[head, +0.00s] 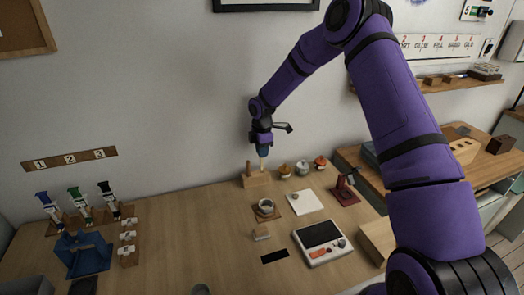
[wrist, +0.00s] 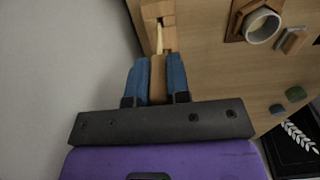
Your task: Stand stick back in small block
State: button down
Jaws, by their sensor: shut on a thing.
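My gripper (head: 263,152) points down over the back of the table in the head view. In the wrist view its two blue fingers (wrist: 158,62) are shut on a wooden stick (wrist: 158,80) with a pale, thin tip. The tip points toward a small wooden block (wrist: 154,11). In the head view this block (head: 257,181) stands near the wall, just below my gripper, with another upright stick (head: 248,168) at its left side. The held stick's pale tip (head: 263,164) is just above or at the block's top; I cannot tell whether it is inside.
A cup (head: 266,206) on a wooden coaster stands in front of the block. Several small jars (head: 302,168) stand to the right. The table's left middle is clear.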

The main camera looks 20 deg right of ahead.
jog(key=shift+f, duration=2.5)
dwell(1.9)
jog(key=c, duration=1)
grip_release()
jog(key=shift+r, duration=2.5)
notch_tip(320, 180, up, 11)
jog(key=shift+f, duration=0.1)
